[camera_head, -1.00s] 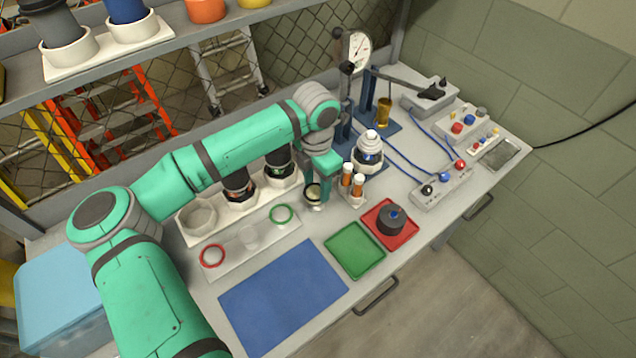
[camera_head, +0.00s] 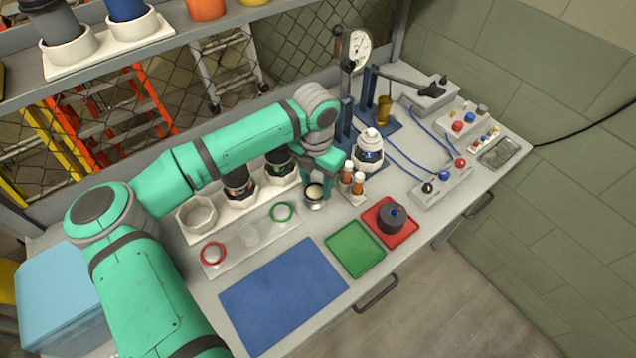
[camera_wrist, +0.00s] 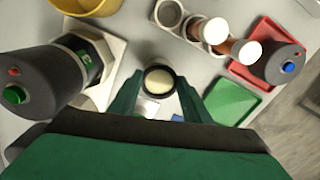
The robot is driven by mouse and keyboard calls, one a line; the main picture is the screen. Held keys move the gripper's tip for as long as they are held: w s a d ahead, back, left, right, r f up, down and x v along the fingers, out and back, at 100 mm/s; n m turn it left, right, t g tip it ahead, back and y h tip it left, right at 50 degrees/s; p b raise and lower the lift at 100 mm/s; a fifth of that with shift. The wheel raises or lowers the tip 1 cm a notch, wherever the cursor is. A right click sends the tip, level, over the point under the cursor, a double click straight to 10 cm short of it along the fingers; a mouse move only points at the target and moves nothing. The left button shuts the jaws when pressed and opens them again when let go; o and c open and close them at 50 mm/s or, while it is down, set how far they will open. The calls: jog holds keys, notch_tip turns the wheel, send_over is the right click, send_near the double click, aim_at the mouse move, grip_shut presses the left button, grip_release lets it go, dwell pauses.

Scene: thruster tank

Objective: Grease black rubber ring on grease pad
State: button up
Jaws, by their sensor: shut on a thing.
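The grease pad is a cream disc in a small round metal cup (camera_head: 314,192), standing on the bench under my gripper (camera_head: 319,180). In the wrist view the cream pad (camera_wrist: 159,81) lies between my two green fingertips (camera_wrist: 160,76). A thin dark band, which looks like the black rubber ring (camera_wrist: 158,67), shows around the pad's edge between the fingertips. My gripper is shut on it. The ring is too small to make out in the head view, and I cannot tell whether it touches the pad.
Two orange vials with white caps (camera_head: 353,180) stand close right of the cup. Dark canisters in white holders (camera_head: 240,205) stand left. A pale strip carries a red ring (camera_head: 213,253) and a green ring (camera_head: 282,212). Green (camera_head: 355,249) and red trays (camera_head: 375,231) and a blue mat (camera_head: 283,298) lie in front.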

jog(key=shift+n, duration=0.7)
jog(key=m, duration=0.9)
jog(key=shift+f, duration=0.1)
jog(key=n, duration=0.3)
jog(key=shift+a+n, duration=0.1)
jog(key=shift+n, duration=0.2)
jog(key=n, duration=0.5)
jog(key=shift+s, duration=0.1)
